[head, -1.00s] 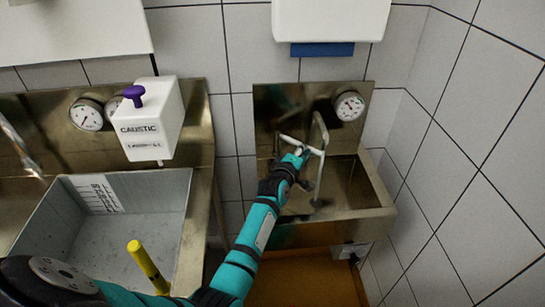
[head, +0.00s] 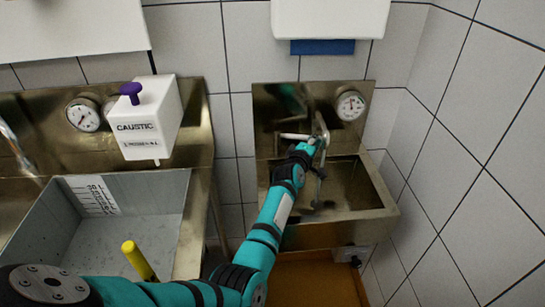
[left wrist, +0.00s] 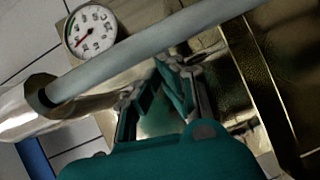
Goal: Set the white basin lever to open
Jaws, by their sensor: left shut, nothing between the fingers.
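A small steel basin (head: 350,214) is fixed to the tiled wall, with a tap spout (head: 320,118) at its back. A pale, whitish lever bar (head: 294,136) shows just beyond my left gripper (head: 312,147), which is at the tap and partly hides it. In the left wrist view the left gripper's fingers (left wrist: 165,88) are shut with nothing between them. A thick pale pipe (left wrist: 150,52) with a hollow end crosses close to the fingers there; whether they touch it I cannot tell. The lever's exact setting is unclear. My right gripper is out of view.
A round gauge (head: 350,105) is on the backplate, right of the tap, and also shows in the left wrist view (left wrist: 90,30). A white dispenser (head: 330,18) hangs above. Left are a white caustic box (head: 150,120), a grey tub (head: 120,245) and a yellow handle (head: 138,260).

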